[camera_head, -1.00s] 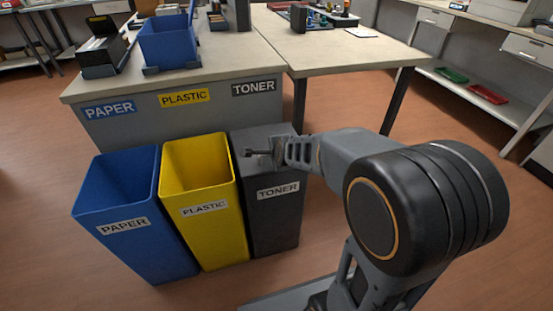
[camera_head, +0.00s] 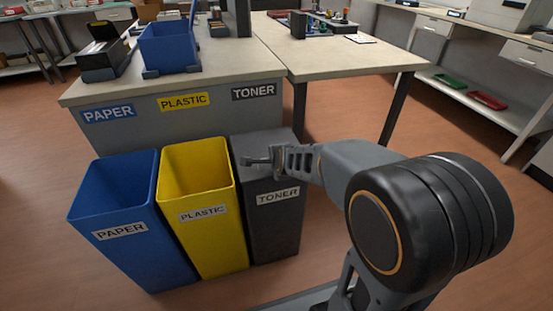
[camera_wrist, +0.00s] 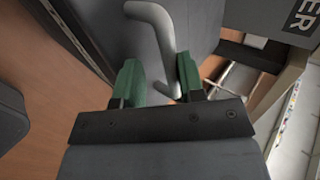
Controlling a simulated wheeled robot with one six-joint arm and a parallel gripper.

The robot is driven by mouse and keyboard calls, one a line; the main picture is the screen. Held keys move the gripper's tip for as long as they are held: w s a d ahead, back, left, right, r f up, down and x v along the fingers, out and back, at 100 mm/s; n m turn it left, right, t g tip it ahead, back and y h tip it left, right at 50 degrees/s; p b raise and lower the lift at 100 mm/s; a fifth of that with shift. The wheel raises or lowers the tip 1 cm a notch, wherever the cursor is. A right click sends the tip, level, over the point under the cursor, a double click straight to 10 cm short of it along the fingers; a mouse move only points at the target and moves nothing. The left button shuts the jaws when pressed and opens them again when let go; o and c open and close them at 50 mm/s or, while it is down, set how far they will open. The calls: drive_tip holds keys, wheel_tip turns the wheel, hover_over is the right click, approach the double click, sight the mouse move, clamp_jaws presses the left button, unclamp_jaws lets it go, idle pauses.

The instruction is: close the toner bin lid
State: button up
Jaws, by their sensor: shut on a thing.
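The toner bin (camera_head: 275,220) is the dark grey bin at the right of the row, with a TONER label on its front. A flat dark grey lid (camera_head: 262,142) covers its top and looks level; whether it is fully seated cannot be told. My gripper (camera_head: 258,160) is over the lid's front part. In the wrist view my gripper (camera_wrist: 158,84) has its green fingers on either side of a bent grey handle (camera_wrist: 152,15) and is shut on it. The dark lid surface (camera_wrist: 100,30) lies behind the handle. The handle's lower end is partly hidden by the gripper.
An open yellow plastic bin (camera_head: 205,225) stands directly left of the toner bin, and an open blue paper bin (camera_head: 140,250) further left. A grey-sided table (camera_head: 200,130) stands behind them. Floor is clear at the front left.

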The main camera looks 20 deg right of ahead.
drive_tip(key=shift+o, duration=1.4)
drive_tip(key=shift+s+f, duration=0.2)
drive_tip(key=shift+f, duration=0.25)
drive_tip(key=shift+s+r+p, duration=0.2)
drive_tip(key=shift+r+p, duration=0.15)
drive_tip(key=shift+r, duration=0.05)
drive_tip(key=p+v, duration=0.5)
drive_tip(key=v, duration=0.8)
drive_tip(key=shift+r, duration=0.35)
drive_tip(key=shift+w, duration=0.1)
